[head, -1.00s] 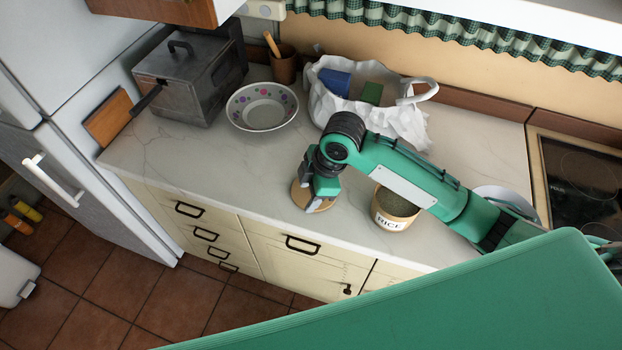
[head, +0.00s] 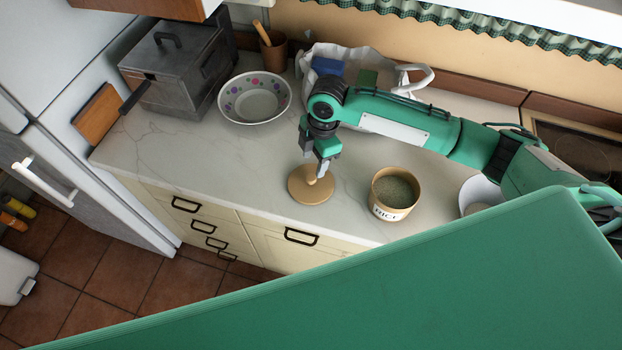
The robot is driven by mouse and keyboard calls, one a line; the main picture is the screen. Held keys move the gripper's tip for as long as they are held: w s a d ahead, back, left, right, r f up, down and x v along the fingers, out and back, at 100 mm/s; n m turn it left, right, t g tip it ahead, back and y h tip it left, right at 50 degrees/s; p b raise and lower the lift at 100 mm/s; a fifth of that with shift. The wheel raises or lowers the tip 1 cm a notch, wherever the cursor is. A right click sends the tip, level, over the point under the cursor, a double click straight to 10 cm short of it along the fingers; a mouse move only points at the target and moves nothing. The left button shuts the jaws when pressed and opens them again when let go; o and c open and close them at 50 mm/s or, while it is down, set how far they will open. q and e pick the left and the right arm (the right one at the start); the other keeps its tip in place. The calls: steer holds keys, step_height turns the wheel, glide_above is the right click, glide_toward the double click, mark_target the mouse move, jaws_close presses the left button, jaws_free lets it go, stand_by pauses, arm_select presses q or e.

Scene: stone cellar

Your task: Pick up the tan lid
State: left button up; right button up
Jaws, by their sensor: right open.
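The tan lid (head: 303,194) is a round disc with a knob on top, lying flat on the pale marble counter near its front edge. My right gripper (head: 316,177) points down directly over it, fingers open, one on each side of the knob. I cannot tell whether the fingers touch the knob. The rice jar (head: 390,213), labelled RICE, stands uncovered to the right of the lid, with its grainy contents showing. My left gripper is not in view.
A dotted bowl (head: 255,97), a grey metal box (head: 172,77), a brown cup (head: 273,54) and a white bag (head: 398,76) holding blue and green items stand behind. A white dish (head: 476,192) is right of the jar. Counter left of the lid is clear.

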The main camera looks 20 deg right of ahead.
mark_target(311, 177)
steer(key=shift+f, duration=0.3)
steer(key=f+p, duration=0.2)
steer(key=f, duration=0.2)
steer(key=shift+s+a+f+p, duration=0.25)
steer(key=shift+s+a+p, duration=0.15)
steer(key=shift+f, duration=0.4)
steer(key=shift+c, duration=0.4)
steer(key=c, duration=1)
